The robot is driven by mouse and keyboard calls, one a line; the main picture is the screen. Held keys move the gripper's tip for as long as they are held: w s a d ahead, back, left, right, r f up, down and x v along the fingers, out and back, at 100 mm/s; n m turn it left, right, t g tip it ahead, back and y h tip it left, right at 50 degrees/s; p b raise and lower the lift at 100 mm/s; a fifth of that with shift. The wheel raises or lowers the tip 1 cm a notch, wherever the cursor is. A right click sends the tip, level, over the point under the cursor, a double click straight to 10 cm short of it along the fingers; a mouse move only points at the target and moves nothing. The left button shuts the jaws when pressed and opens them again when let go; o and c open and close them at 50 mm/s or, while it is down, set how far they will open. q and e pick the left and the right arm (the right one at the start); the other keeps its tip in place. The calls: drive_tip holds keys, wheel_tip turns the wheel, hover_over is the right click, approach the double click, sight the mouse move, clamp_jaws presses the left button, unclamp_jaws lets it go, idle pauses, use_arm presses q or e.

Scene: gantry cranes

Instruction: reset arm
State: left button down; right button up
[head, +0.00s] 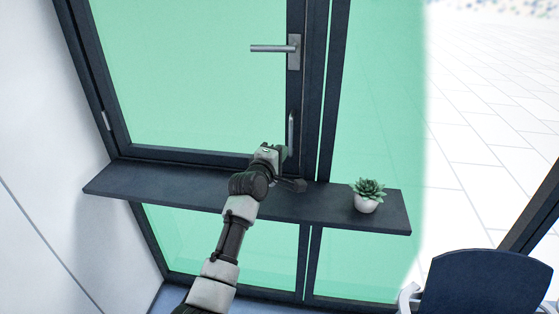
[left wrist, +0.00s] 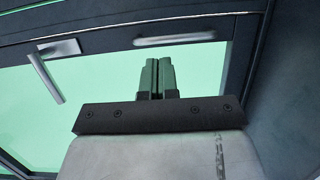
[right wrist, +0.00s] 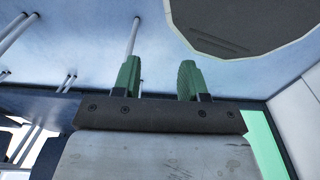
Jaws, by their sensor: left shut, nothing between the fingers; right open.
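My left arm reaches up from the bottom of the head view. Its gripper (head: 284,152) is above the dark shelf, in front of the window frame and near the lower vertical handle (head: 291,130). In the left wrist view the left gripper (left wrist: 155,65) has its fingers pressed together with nothing between them. A window lever handle (head: 275,48) is higher up on the frame. My right gripper shows only in the right wrist view (right wrist: 158,75). Its two green fingers stand apart and empty.
A dark shelf (head: 150,185) runs along the green-tinted window. A small potted succulent (head: 367,196) stands on its right part. A dark chair (head: 487,284) is at the lower right. In the right wrist view a dark rounded panel (right wrist: 245,22) and thin metal rods (right wrist: 130,40) show near the fingers.

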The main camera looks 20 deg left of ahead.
use_arm(q)
drive_tip(key=s+d+f+m+g+b, duration=0.1)
drive_tip(key=s+d+f+m+g, duration=0.15)
drive_tip(key=s+f, duration=0.75)
drive_tip(key=s+d+f+m+g, duration=0.1)
drive_tip(key=s+f+m+g, duration=0.25)
drive_tip(key=f, duration=1.45)
drive_tip(key=s+d+f+m+g+b, duration=0.1)
drive_tip(key=s+f+m+g, duration=0.15)
drive_tip(key=s+f, duration=0.7)
drive_tip(key=s+f+m+g, duration=0.4)
drive_tip(key=s+f+m, duration=0.2)
drive_tip(key=s+f, duration=1.25)
drive_tip(key=s+f+m+g, duration=0.2)
drive_tip(key=s+f, duration=0.2)
drive_tip(key=s, duration=0.6)
drive_tip(key=s+f+m+g+y+b, duration=0.1)
drive_tip(key=s+f+m+g, duration=0.1)
drive_tip(key=s, duration=0.9)
drive_tip(key=shift+s+a+f+m, duration=0.2)
drive_tip(key=shift+a+f+m, duration=0.2)
drive_tip(key=shift+f+m, duration=0.45)
use_arm(e)
drive_tip(key=f, duration=0.1)
drive_tip(key=s+f, duration=0.1)
drive_tip(key=f, duration=0.1)
drive_tip(key=shift+s+f, duration=0.2)
drive_tip(key=shift+f, duration=0.1)
